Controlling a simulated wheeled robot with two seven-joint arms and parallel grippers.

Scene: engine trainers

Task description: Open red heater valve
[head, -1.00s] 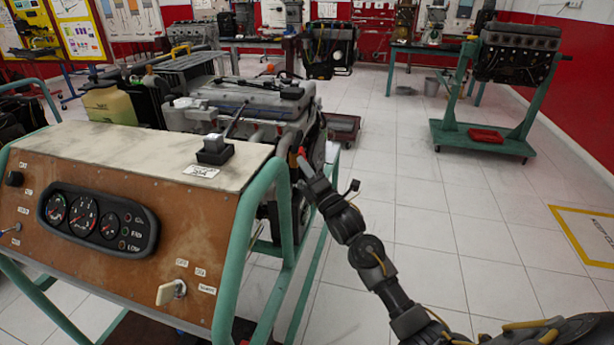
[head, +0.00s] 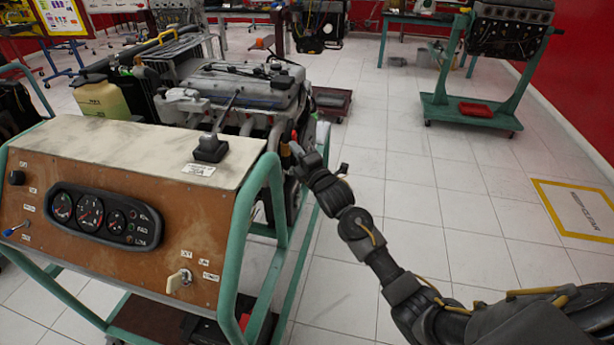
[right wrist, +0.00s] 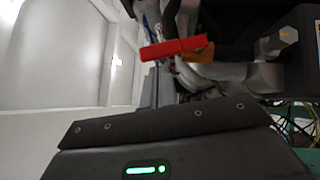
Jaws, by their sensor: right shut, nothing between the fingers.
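The red valve handle (right wrist: 173,48) is a flat red bar in the right wrist view, with an orange-brown part and grey pipework beside it. My right gripper (head: 296,150) is shut and empty at the right side of the engine (head: 240,85). In the right wrist view, a dark housing with a green light fills the bottom, and the fingertips are not clear. I cannot tell whether they touch the handle. My left gripper is not in view.
A brown instrument panel (head: 165,235) on a green tube frame (head: 243,235) stands left of my right arm, close to it. The tiled floor (head: 410,220) to the right is clear. Another engine stand (head: 478,112) is at the back right.

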